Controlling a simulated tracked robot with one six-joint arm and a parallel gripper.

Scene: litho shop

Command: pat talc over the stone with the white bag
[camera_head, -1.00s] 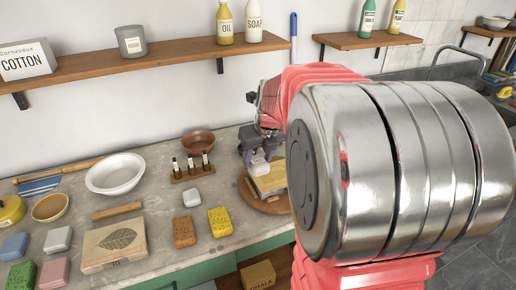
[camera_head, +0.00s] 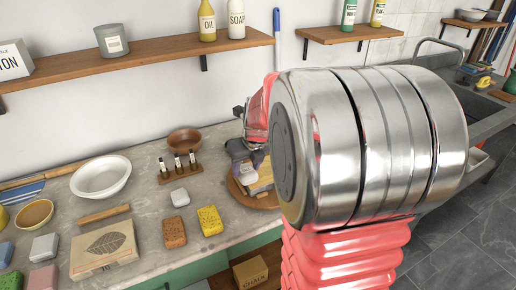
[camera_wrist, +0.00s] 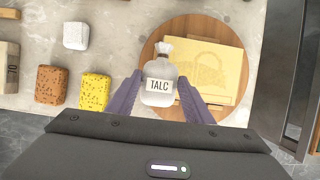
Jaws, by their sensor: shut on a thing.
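My gripper (camera_wrist: 158,97) is shut on the white talc bag (camera_wrist: 160,72), which has a tied neck and a TALC label. In the wrist view the bag shows over the left part of a pale yellow stone (camera_wrist: 213,68) with a faint drawing on it. The stone lies on a round wooden board (camera_wrist: 185,25). In the head view my gripper (camera_head: 248,170) is over the board (camera_head: 268,201), and my own arm hides part of the stone (camera_head: 262,184). I cannot tell whether the bag touches the stone.
A yellow sponge (camera_head: 210,220), a brown sponge (camera_head: 174,233) and a white block (camera_head: 180,197) lie left of the board. A rack of small bottles (camera_head: 180,170) and a brown bowl (camera_head: 184,140) stand behind them. A stone with a leaf drawing (camera_head: 104,250) lies further left. A shelf (camera_head: 140,60) runs above.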

